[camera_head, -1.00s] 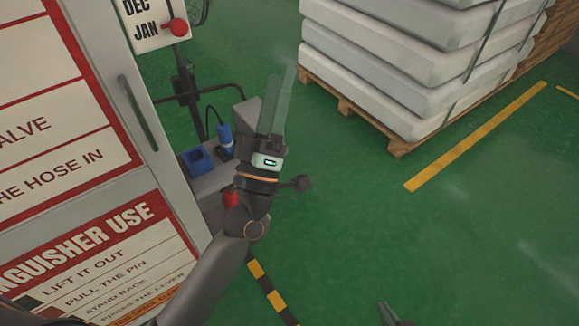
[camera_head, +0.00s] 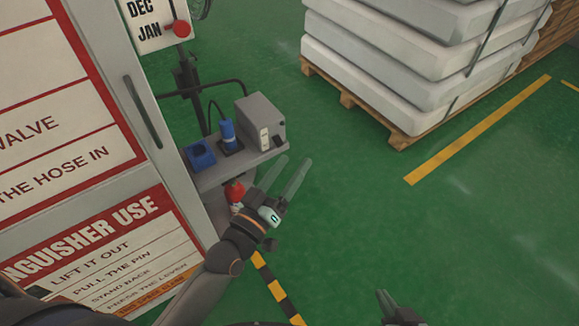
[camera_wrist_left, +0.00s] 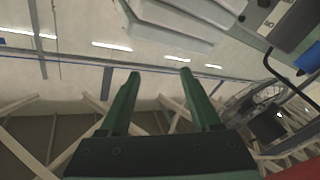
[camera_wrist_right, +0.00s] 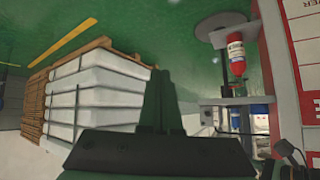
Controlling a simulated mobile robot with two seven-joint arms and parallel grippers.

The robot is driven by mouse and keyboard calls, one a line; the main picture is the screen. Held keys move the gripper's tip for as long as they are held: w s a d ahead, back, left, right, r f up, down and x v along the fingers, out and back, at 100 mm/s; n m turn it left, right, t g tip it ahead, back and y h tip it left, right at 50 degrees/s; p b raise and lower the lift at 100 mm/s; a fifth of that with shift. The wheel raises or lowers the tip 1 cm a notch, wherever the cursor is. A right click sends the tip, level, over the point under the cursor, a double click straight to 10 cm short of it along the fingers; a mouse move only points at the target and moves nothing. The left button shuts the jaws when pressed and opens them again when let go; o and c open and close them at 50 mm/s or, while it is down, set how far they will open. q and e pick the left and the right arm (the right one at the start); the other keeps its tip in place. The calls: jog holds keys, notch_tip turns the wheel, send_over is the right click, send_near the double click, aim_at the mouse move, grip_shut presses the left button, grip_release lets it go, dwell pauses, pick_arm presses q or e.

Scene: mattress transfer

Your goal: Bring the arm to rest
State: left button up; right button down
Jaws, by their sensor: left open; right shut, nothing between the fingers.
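My left gripper (camera_head: 289,175) is in front of the small grey shelf, at the right edge of the white cabinet. Its two green fingers are apart with nothing between them; they also show apart in the left wrist view (camera_wrist_left: 158,92). My right gripper (camera_head: 386,296) shows only as a dark tip at the bottom edge of the head view. In the right wrist view its fingers (camera_wrist_right: 160,85) are together and empty.
The cabinet (camera_head: 140,180) with red-framed signs stands at left. The shelf (camera_head: 240,170) holds a grey box (camera_head: 262,122) and blue plugs (camera_head: 228,135). Stacked mattresses (camera_head: 390,75) lie on a pallet (camera_head: 345,98). Green floor is clear at right.

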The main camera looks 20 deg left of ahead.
pick_arm(q)
jog(key=shift+s+f, duration=0.1)
jog(key=shift+f, duration=0.25)
dwell(0.3)
jog(key=s+a+f+m+g+y+p, duration=0.1)
jog(key=s+a+f+m+g, duration=0.1)
jog(key=s+f+g, duration=0.2)
jog(key=s+a+f+m+g+y+p, duration=0.1)
jog(key=s+f+g, duration=0.4)
jog(key=s+f, duration=0.6)
notch_tip(320, 180, down, 5)
jog(key=a+m+y, duration=0.1)
jog(key=a, duration=0.1)
jog(key=shift+s+a+p, duration=0.3)
jog(key=shift+p, duration=0.1)
pick_arm(e)
jog(key=d, duration=0.1)
jog(key=s+d+f, duration=0.1)
jog(key=shift+s+d+f+m+h, duration=0.15)
jog(key=shift+s+d+m+h, duration=0.15)
jog(key=shift+d+h, duration=0.1)
dwell(0.8)
